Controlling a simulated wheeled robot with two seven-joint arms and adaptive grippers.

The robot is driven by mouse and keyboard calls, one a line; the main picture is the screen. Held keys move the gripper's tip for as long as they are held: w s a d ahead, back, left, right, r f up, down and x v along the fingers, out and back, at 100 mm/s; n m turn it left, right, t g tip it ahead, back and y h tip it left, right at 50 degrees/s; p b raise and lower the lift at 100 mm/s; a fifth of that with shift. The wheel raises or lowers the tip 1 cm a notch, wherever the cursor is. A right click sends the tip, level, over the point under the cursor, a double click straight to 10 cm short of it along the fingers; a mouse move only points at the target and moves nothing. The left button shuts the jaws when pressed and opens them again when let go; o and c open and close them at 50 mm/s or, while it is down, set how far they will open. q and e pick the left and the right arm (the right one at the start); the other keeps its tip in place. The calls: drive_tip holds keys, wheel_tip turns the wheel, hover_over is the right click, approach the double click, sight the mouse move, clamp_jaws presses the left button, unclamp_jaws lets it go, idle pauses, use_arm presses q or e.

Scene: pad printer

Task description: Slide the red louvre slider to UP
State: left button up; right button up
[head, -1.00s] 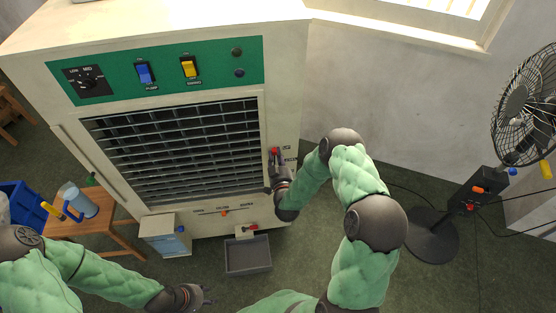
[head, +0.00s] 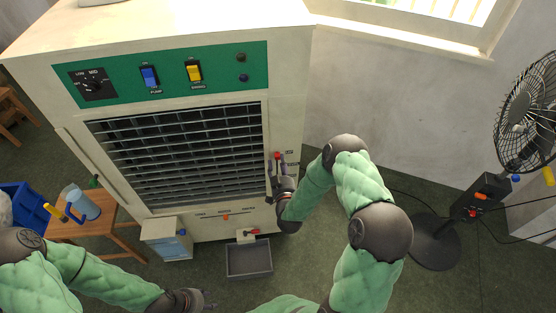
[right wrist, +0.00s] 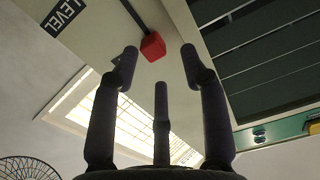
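The red louvre slider (head: 277,155) is a small red knob on the right edge of the cooler's front, beside the louvre grille (head: 180,150). It also shows in the right wrist view (right wrist: 152,46), on a dark stem by a label reading LEVEL (right wrist: 66,16). My right gripper (head: 277,172) is just below the knob, with its fingers pointing up at it. In the right wrist view the fingers (right wrist: 159,56) are spread, with the knob at the gap between their tips; contact cannot be told. My left gripper (head: 208,299) is low at bottom centre, away from the cooler, its fingers apart and empty.
A green panel (head: 215,82) with a dial and blue and yellow switches tops the front. An orange slider (head: 225,217) is below the grille. A grey tray (head: 249,272) stands below. A wooden stool with a jug (head: 82,203) is left; a fan (head: 525,120) stands far right.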

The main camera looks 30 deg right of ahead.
drive_tip(key=v, duration=0.9)
drive_tip(key=shift+s, duration=0.2)
drive_tip(key=shift+d, duration=0.1)
drive_tip(key=s+a+f+n+g+y, duration=0.1)
drive_tip(key=s+a+f+g+y, duration=0.2)
drive_tip(key=a+f+g+y, duration=0.7)
drive_tip(key=s+a+f+g, duration=0.3)
drive_tip(key=s+a, duration=0.1)
drive_tip(key=s, duration=0.3)
drive_tip(key=s+a+f+g, duration=0.3)
drive_tip(key=s+a, duration=0.2)
drive_tip(key=s, duration=0.3)
drive_tip(key=shift+s+f+g, duration=0.25)
drive_tip(key=shift+s+g, duration=0.05)
drive_tip(key=shift+s, duration=0.05)
